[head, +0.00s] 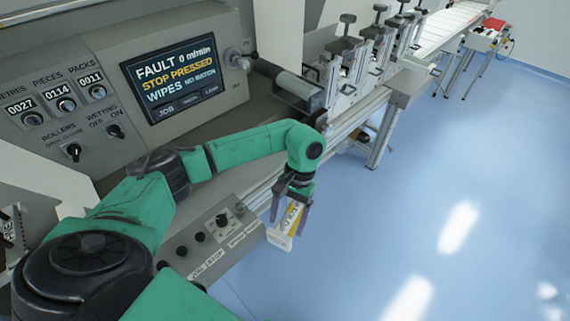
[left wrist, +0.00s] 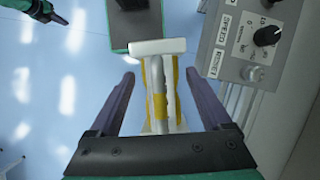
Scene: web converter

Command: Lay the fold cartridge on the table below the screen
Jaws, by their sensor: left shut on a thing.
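My left gripper (head: 288,205) is shut on the fold cartridge (head: 287,226), a small white piece with yellow strips. It holds it in the air beside the machine's front edge, over the blue floor. In the left wrist view the cartridge (left wrist: 158,85) lies between the two purple fingers of my left gripper (left wrist: 160,100), with a white crossbar at its far end. The screen (head: 175,78) reads FAULT, STOP PRESSED. The grey table (head: 232,122) below it is partly hidden by my left arm. A green and dark part at the wrist view's top left looks like my right arm; its jaws are unclear.
A button panel (head: 222,232) with a knob stands just left of the held cartridge; it also shows in the left wrist view (left wrist: 235,68). A roller (head: 290,85) and several clamp stations (head: 345,65) line the machine farther back. The floor on the right is open.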

